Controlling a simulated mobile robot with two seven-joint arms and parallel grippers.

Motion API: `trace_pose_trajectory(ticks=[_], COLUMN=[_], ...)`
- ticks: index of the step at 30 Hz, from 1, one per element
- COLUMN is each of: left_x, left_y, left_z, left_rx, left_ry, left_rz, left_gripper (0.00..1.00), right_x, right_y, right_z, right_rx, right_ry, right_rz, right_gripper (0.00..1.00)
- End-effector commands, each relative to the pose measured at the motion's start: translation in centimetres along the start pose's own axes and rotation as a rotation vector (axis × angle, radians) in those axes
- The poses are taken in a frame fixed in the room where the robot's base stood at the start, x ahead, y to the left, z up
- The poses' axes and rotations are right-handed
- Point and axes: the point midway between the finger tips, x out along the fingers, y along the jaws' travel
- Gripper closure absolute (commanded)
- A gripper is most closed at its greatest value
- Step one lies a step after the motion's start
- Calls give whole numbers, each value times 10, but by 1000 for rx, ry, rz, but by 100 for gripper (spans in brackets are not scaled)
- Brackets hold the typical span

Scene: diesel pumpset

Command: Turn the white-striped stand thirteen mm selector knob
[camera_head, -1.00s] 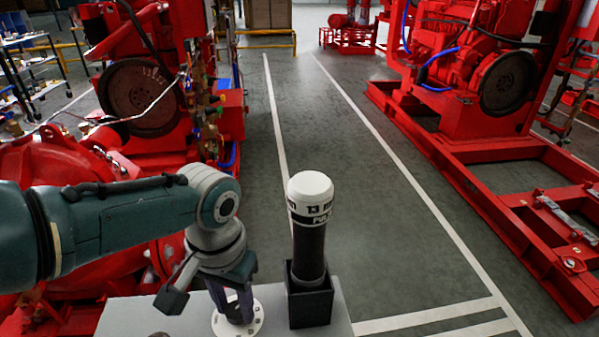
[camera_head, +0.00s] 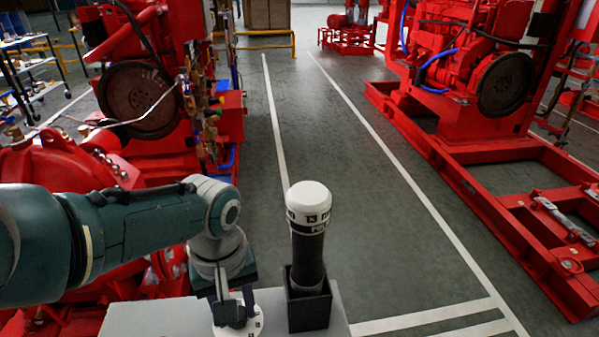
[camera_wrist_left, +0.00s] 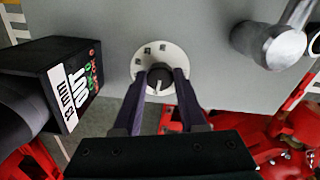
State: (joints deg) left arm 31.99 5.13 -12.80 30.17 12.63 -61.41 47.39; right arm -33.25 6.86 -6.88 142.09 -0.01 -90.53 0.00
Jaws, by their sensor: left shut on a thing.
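The selector knob (camera_wrist_left: 160,79) is a small dark knob with a white stripe. It sits on a round white dial plate (camera_wrist_left: 146,55) with dark square marks, fixed to the grey stand top (camera_wrist_left: 215,75). My left gripper (camera_wrist_left: 162,74) has its two purple fingers closed on either side of the knob. In the head view the left gripper (camera_head: 236,305) points down over the white dial plate (camera_head: 256,325), and the knob is hidden by it. The right gripper is not in view.
A silver metal part (camera_wrist_left: 272,40) shows at the wrist view's upper right. Red pumpsets (camera_head: 470,75) stand on both sides, with clear floor (camera_head: 370,230) between.

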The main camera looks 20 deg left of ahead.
Motion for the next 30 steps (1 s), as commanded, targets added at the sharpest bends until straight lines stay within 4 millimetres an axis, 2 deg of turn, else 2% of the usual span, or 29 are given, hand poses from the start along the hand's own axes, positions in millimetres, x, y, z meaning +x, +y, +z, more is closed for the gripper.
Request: trace_pose_trajectory(ticks=[16, 17, 24, 30], left_x=[0, 0, 0, 0], left_y=[0, 0, 0, 0], left_z=[-1, -1, -1, 0], left_rx=[-23, -23, -23, -23], left_ry=[2, 2, 2, 1], left_rz=[1, 1, 1, 0], left_gripper=[100, 57, 30, 29], right_x=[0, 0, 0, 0], right_y=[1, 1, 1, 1], right_z=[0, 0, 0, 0], right_rx=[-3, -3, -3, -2], right_ry=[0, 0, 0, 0], right_rz=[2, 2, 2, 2], right_gripper=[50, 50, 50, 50])
